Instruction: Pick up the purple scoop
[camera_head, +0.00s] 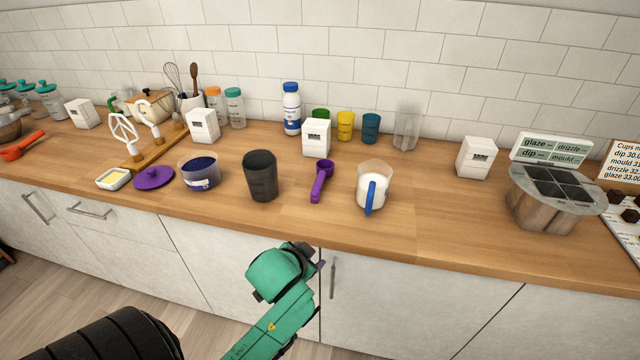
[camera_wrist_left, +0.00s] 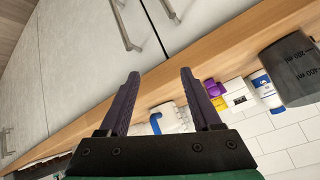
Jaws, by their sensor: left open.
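The purple scoop (camera_head: 321,184) is on the wooden counter near its front edge, between a dark grey cup and a clear jug with a blue handle. In the left wrist view a small purple part of it (camera_wrist_left: 214,88) shows just right of the right finger; the rest is hard to make out. My left gripper (camera_wrist_left: 163,88) is open, with nothing between its fingers. In the head view my green left wrist is in front of the counter, below the scoop and apart from it; its fingers are mostly hidden there. My right gripper is not in view.
The dark grey cup (camera_head: 260,178) stands left of the scoop, and the jug of white contents (camera_head: 374,190) stands right of it. A white box (camera_head: 316,138) stands behind. The counter (camera_head: 430,205) is clear right of the jug. Cabinet doors (camera_head: 410,295) are below.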

